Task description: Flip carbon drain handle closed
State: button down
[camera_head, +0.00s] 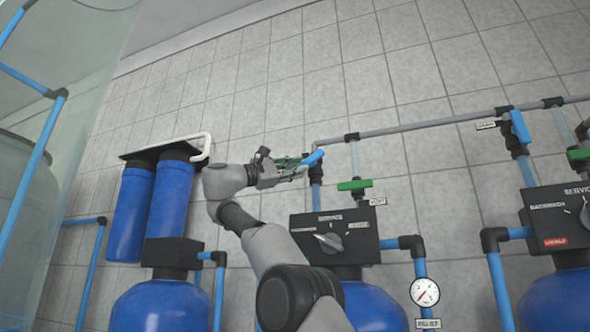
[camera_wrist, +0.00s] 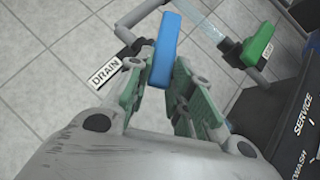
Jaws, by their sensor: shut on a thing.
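The blue drain handle (camera_head: 314,158) is on a valve at the grey pipe above the middle tank's control box. In the wrist view the blue handle (camera_wrist: 166,50) stands between my fingertips, beside a white label reading DRAIN (camera_wrist: 105,72). My gripper (camera_head: 301,166) reaches it from the left in the head view. Its green-padded fingers (camera_wrist: 159,84) are shut on the lower end of the handle. In the head view the handle is tilted, its right end higher. The valve body is partly hidden behind the handle and fingers.
A green vent handle (camera_head: 355,185) is close by on the right, also in the wrist view (camera_wrist: 258,44). A black control box (camera_head: 335,237) with a dial is below. A pressure gauge (camera_head: 424,291) and blue filter cylinders (camera_head: 168,200) flank my arm. Tiled wall lies behind.

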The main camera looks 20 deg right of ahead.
dwell(0.3)
jog(key=c, duration=1.3)
grip_release()
jog(key=shift+o, duration=0.2)
jog(key=v, duration=1.2)
